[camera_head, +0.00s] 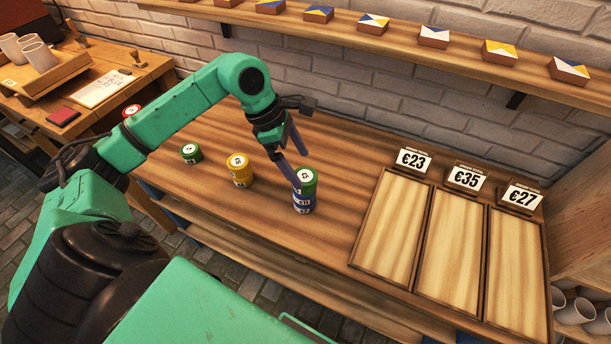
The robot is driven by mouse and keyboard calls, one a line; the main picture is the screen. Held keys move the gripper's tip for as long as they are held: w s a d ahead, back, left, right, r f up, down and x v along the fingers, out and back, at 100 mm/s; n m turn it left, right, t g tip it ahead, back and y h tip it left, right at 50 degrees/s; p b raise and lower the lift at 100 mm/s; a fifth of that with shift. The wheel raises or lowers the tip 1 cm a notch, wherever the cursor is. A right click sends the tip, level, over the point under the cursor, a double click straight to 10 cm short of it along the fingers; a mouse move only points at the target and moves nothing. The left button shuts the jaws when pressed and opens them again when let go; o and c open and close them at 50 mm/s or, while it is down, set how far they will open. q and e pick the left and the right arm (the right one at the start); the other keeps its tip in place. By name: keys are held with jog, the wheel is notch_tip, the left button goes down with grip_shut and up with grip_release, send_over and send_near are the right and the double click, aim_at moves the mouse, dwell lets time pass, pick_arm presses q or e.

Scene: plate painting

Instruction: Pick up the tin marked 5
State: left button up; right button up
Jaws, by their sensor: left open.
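Several round tins with white-labelled tops stand on the wooden bench; their numbers are too small for me to read surely, so I cannot tell which is marked 5. A green tin (310,185) sits on a blue tin (304,204) in a stack near the middle of the bench. A yellow tin (240,177) and another green tin (191,155) stand farther left. A red tin (131,112) is at the far left, partly behind my arm. My left gripper (302,170) is open, its dark fingers at the top of the stack. My right gripper is out of view.
Three shallow wooden trays (433,284) with price cards (467,178) fill the bench's right side. A wall shelf (340,27) with painted blocks runs above the back. Bare bench lies between stack and trays. A side table (145,74) stands at left.

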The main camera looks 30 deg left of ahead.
aim_at(304, 175)
pick_arm(q)
jog(key=x, duration=0.1)
jog(key=p+x, duration=0.1)
jog(key=x, duration=0.1)
jog(key=p+x, duration=0.1)
jog(key=shift+s+f, duration=0.2)
jog(key=shift+w+f, duration=0.1)
jog(key=shift+f, duration=0.25)
jog(key=c, duration=1.5)
jog(key=shift+r, duration=0.2)
